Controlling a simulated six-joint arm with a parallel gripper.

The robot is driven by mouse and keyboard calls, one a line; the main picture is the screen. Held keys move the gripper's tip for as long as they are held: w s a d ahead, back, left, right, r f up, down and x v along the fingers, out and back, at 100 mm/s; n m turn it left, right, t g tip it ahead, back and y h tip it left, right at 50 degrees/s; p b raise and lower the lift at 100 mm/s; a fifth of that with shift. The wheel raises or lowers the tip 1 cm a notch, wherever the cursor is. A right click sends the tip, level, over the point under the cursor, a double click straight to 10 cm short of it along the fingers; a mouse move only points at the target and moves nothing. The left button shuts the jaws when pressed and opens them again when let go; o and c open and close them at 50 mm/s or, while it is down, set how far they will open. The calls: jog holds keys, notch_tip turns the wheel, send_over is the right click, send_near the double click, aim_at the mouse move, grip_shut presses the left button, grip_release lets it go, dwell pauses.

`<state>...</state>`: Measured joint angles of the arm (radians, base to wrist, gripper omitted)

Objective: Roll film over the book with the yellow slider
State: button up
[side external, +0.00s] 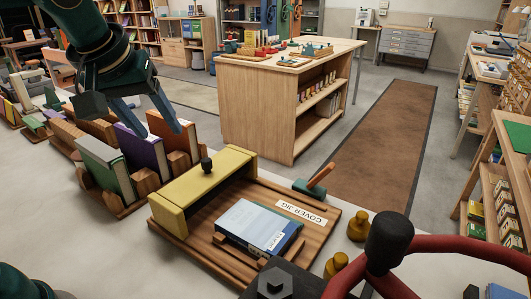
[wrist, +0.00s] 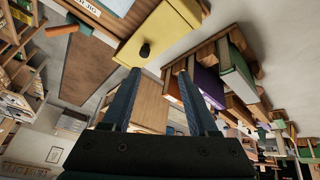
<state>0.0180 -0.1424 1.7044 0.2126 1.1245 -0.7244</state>
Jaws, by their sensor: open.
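The yellow slider (side external: 180,196) is a long block with a black knob (side external: 206,164) on top. It lies across the left end of the wooden cover jig (side external: 190,248). The light blue book (side external: 248,219) lies flat on the jig, right of the slider. I cannot make out film as a separate sheet. My gripper (side external: 158,132) is open and empty, above and to the left of the slider. In the wrist view, the slider (wrist: 168,28) and its knob (wrist: 145,50) are just beyond the open fingertips (wrist: 159,74), apart from them.
A rack with upright green (side external: 105,165), purple (side external: 143,150) and orange (side external: 172,136) books stands close left of the jig. A green tool with an orange handle (side external: 320,177) lies at the jig's far edge. Brass weights (side external: 358,226) and a red-handled clamp (side external: 388,238) stand at right.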

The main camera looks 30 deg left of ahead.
jog(key=s+d+f+m+h, duration=0.1)
jog(key=s+f+m, duration=0.2)
jog(key=s, duration=0.3)
jog(key=s+d+f+m+h, duration=0.1)
jog(key=s+d+f+m, duration=0.1)
jog(key=s+f+m, duration=0.2)
jog(key=shift+s+d+f, duration=0.3)
jog(key=shift+s, duration=0.8)
